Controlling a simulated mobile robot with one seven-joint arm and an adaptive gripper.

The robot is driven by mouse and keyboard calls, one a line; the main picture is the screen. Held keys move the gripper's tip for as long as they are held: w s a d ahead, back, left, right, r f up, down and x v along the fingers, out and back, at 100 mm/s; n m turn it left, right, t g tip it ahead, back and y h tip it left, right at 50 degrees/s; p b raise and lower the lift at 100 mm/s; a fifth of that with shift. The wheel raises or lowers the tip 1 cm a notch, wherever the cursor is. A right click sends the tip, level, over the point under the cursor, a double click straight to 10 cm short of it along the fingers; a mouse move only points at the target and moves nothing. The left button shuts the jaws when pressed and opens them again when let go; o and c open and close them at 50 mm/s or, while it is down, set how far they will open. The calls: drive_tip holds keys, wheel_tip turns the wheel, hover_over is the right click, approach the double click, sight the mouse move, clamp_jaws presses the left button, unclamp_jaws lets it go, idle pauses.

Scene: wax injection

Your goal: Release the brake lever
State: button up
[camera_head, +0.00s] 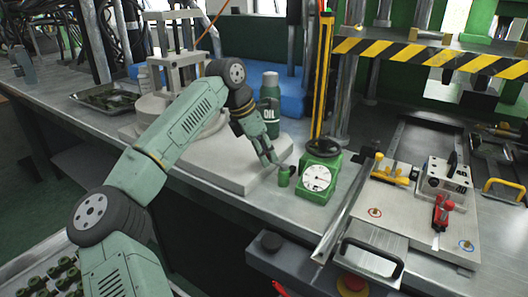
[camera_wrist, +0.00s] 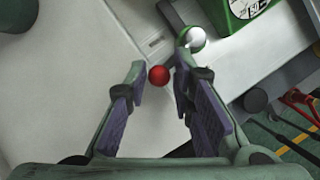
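No part in view is clearly marked as the brake lever. In the wrist view a small round red knob (camera_wrist: 159,76) shows just beyond and between the fingertips of my gripper (camera_wrist: 160,70). Whether a lever arm joins the knob is not clear. My gripper is open with nothing between its purple pads. In the head view my gripper (camera_head: 270,157) points down over the bench's front edge, just above and left of a small green part (camera_head: 284,177). The red knob is not discernible there. A red-handled clamp (camera_head: 441,212) stands on the plate at the right, well apart from my gripper.
A green dial gauge (camera_head: 318,174) stands close right of my gripper. A white base plate (camera_head: 235,180) lies left, with an oil bottle (camera_head: 270,98) behind. A striped yellow-black bar (camera_head: 430,58) crosses the back right. A yellow-based emergency button (camera_head: 352,285) sits below the edge.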

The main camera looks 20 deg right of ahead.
drive_tip(key=o, duration=0.3)
drive_tip(key=v, duration=1.2)
